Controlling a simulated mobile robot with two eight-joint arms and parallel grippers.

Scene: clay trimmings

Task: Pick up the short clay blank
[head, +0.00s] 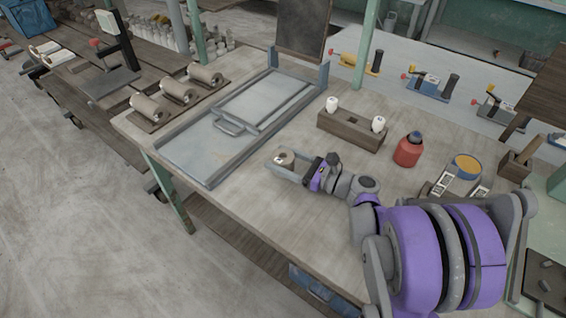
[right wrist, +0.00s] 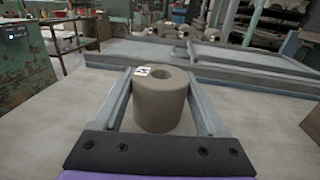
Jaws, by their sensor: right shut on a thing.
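The short clay blank (right wrist: 161,108) is a squat grey-brown cylinder with a hole in its top and a small white label. In the head view it shows as a small round piece (head: 285,158) between my right gripper's fingertips, near the front edge of the metal tray. My right gripper (head: 282,165) is shut on the blank, with one finger on each side of it. The blank is upright; I cannot tell whether its base touches the table. My left gripper is not in view.
A grey metal tray with a handle (head: 215,160) lies just left of the blank. Several clay rolls (head: 178,92) sit on a board beyond it. A wooden block with two white knobs (head: 350,131) and a red bottle (head: 408,151) stand to the right. The table front is clear.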

